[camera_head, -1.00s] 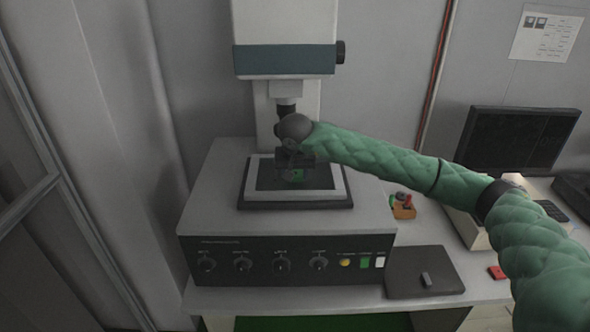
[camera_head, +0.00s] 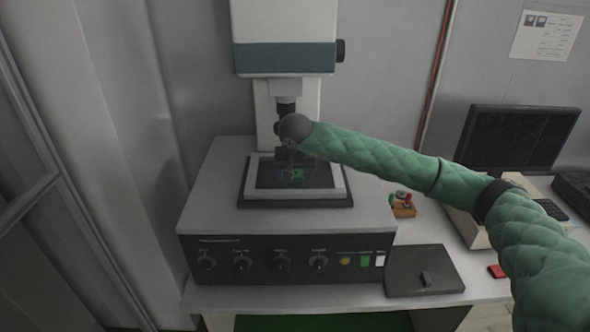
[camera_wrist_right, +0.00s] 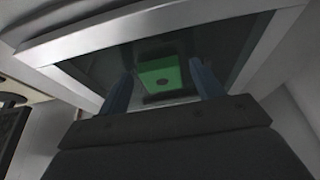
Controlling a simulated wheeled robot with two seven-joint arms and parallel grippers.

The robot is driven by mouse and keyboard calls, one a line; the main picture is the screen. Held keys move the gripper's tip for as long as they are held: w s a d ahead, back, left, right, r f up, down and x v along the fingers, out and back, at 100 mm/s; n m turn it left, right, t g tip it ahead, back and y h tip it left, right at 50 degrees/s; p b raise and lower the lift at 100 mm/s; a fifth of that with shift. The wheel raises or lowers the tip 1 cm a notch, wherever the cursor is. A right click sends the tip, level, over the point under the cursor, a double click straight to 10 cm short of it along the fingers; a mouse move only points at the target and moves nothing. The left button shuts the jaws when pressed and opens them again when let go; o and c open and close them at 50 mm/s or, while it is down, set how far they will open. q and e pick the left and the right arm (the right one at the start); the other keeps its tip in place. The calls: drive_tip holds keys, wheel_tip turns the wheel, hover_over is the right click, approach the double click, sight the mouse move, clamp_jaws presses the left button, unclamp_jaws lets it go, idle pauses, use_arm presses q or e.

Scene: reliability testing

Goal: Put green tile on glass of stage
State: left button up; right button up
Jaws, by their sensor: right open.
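The stage (camera_head: 342,184) of the microscope-like machine has a pale frame around dark glass (camera_head: 318,177). The green tile (camera_head: 297,174) is at the middle of the glass in the head view, partly hidden by my right gripper (camera_head: 292,172). In the right wrist view the green tile (camera_wrist_right: 160,74) lies on or just at the dark glass (camera_wrist_right: 105,70), between the two spread fingers of my right gripper (camera_wrist_right: 164,92). Gaps show between the tile and the fingers, so the gripper is open around it. My left gripper is out of view.
The machine's column and lens (camera_head: 286,105) stand close behind my right gripper. Knobs line its front panel (camera_head: 282,262). To the right are a dark flat plate (camera_head: 425,270), a small orange-brown holder (camera_head: 403,206), a red piece (camera_head: 497,271) and a monitor (camera_head: 518,138).

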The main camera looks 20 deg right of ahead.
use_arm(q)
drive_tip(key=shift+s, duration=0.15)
use_arm(e)
drive_tip(key=shift+r, duration=0.15)
drive_tip(key=shift+s+r, duration=0.1)
drive_tip(key=shift+r, duration=0.05)
drive_tip(key=shift+s+a+r, duration=0.1)
drive_tip(key=shift+r, duration=0.25)
drive_tip(key=shift+b+v, duration=0.7)
drive_tip(key=shift+v, duration=0.2)
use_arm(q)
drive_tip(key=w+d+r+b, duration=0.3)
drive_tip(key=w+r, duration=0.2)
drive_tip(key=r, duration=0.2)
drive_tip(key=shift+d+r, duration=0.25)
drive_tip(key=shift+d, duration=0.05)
use_arm(e)
drive_tip(key=d+v, duration=0.1)
drive_tip(key=v, duration=0.8)
drive_tip(key=shift+a, duration=0.5)
